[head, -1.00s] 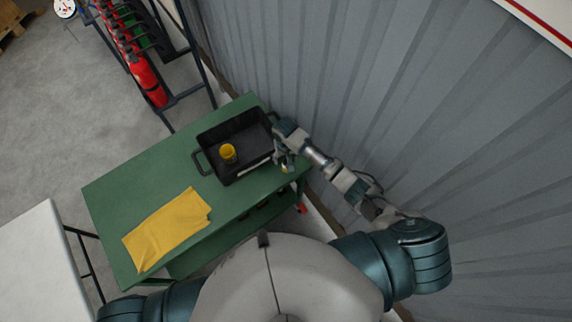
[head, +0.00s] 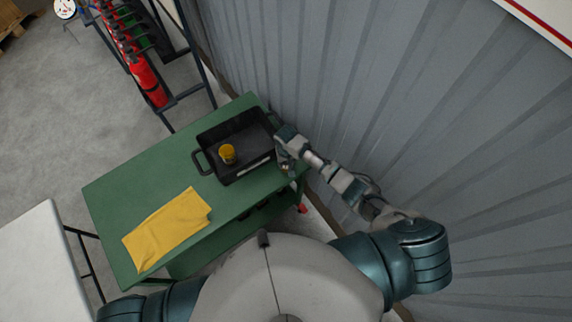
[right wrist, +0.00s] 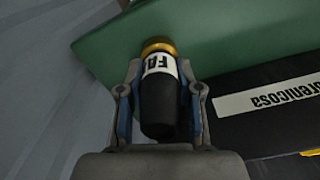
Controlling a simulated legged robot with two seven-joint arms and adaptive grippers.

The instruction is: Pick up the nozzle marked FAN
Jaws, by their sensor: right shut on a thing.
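The nozzle marked FAN (right wrist: 159,100) is black with a brass end and a white label; the letters "FA" show in the right wrist view. My right gripper (right wrist: 160,95) is shut on it, one finger on each side. In the head view my right gripper (head: 286,164) is at the right end of the green table, just right of the black tray, and it mostly hides the nozzle. My left gripper is not in view; only a part of the left arm shows at the bottom.
The black tray (head: 205,138) holds a yellow round item (head: 227,154). A yellow cloth (head: 167,229) lies on the green table (head: 115,195). A corrugated wall (head: 400,130) stands close on the right. Red extinguishers (head: 145,75) hang on a rack at the back left.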

